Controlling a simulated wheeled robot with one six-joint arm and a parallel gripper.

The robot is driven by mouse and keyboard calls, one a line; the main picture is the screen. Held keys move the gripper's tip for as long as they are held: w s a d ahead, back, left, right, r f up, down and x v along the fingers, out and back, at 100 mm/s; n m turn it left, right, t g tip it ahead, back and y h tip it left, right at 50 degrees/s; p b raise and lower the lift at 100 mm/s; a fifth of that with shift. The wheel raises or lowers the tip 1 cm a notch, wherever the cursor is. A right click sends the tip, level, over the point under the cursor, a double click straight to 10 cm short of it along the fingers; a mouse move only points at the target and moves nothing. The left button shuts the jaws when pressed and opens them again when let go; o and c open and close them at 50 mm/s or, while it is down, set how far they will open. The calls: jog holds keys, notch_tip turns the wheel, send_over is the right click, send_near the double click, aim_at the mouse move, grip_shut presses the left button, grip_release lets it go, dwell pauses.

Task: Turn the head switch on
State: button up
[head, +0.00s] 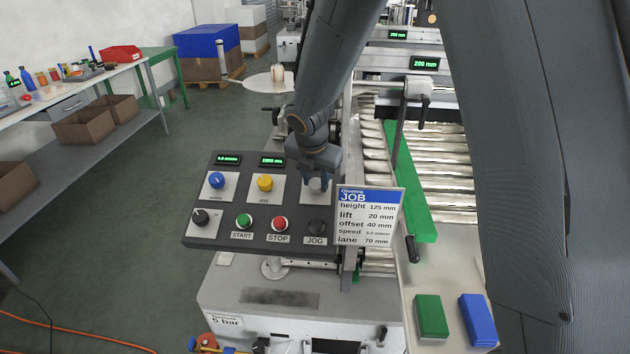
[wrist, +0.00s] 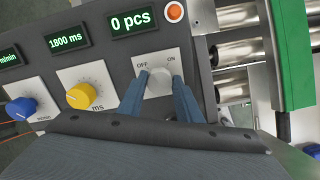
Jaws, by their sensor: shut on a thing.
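The head switch is a round light-grey knob (wrist: 160,82) on a white plate marked OFF on the left and ON on the right, in the wrist view. My gripper (wrist: 160,92) has its two blue fingers on either side of the knob, shut on it. The knob's pointer is hard to make out, so I cannot tell which mark it faces. In the head view my gripper (head: 317,182) reaches down to the top right of the dark control panel (head: 197,234) and mostly hides the knob. An orange-red round lamp or button (wrist: 175,12) sits above the plate.
A yellow knob (head: 265,183) and a blue knob (head: 216,180) sit left of the switch. Green START (head: 244,221), red STOP (head: 279,223) and black JOG (head: 316,227) buttons lie below. A JOB card (head: 369,212) stands close at the right, before the roller conveyor (head: 445,185).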

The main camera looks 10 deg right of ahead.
jog(key=m, duration=0.3)
jog(key=shift+m+b, duration=0.35)
jog(key=shift+m, duration=0.05)
jog(key=m+b, duration=0.1)
jog(key=m, duration=0.2)
jog(key=shift+m, duration=0.3)
jog(key=m+b, duration=0.1)
jog(key=m, duration=0.5)
jog(key=shift+m+b, duration=0.3)
jog(key=shift+b, duration=0.1)
jog(key=shift+r, duration=0.1)
jog(key=o, duration=1)
jog(key=shift+o, duration=0.2)
jog(key=b+v, duration=0.1)
jog(key=v, duration=0.6)
jog(key=shift+a+r, duration=0.15)
jog(key=shift+r, duration=0.2)
